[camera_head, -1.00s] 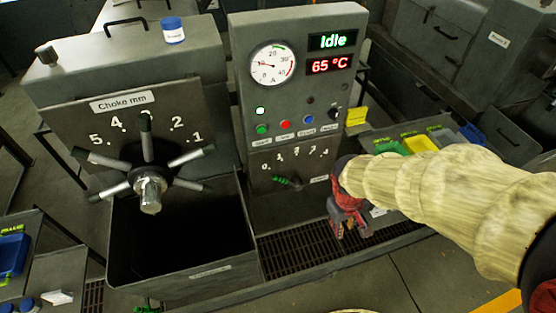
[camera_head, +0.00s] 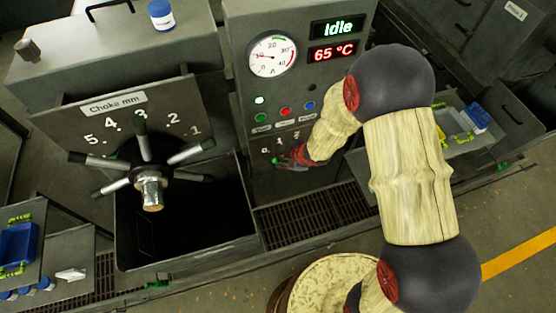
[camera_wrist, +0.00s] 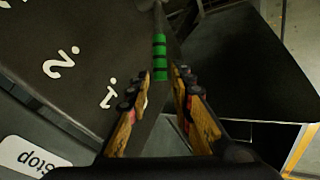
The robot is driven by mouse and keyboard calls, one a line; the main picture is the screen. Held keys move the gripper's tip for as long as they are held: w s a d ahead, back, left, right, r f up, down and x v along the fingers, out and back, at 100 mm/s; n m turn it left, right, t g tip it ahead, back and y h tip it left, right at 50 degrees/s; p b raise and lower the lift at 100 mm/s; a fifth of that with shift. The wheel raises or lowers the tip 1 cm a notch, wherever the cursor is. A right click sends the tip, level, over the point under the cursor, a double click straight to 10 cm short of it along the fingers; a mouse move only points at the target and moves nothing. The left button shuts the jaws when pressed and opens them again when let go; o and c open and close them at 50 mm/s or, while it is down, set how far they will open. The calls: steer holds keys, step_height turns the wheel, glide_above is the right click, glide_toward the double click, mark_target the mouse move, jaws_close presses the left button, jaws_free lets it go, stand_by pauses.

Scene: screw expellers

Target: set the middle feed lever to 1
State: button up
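The feed lever has a green handle (camera_head: 281,161) on the front of the middle machine's control panel, under a numbered scale. It points left, near the 0 end of the scale. In the wrist view the banded green handle (camera_wrist: 160,58) lies just ahead of and between my fingertips. My gripper (camera_wrist: 166,82) is open, one finger on each side of the handle's line; I cannot tell whether either touches it. In the head view my gripper (camera_head: 296,157) is at the lever and hides its pivot and part of the scale. The marks 1 (camera_wrist: 108,95) and 2 (camera_wrist: 60,62) show in the wrist view.
The panel has buttons (camera_head: 285,112), a dial gauge (camera_head: 272,56) and screens reading Idle (camera_head: 338,28) and 65 °C (camera_head: 333,52). To the left is a spoked choke wheel (camera_head: 150,180) above an open dark bin (camera_head: 245,240). A floor grate (camera_head: 310,215) lies below.

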mark_target(279, 161)
steer(key=x, duration=0.6)
steer(key=shift+w+a+f, duration=0.1)
steer(key=shift+f, duration=0.25)
steer(key=shift+c, duration=0.8)
steer(key=c, duration=0.4)
jaws_close()
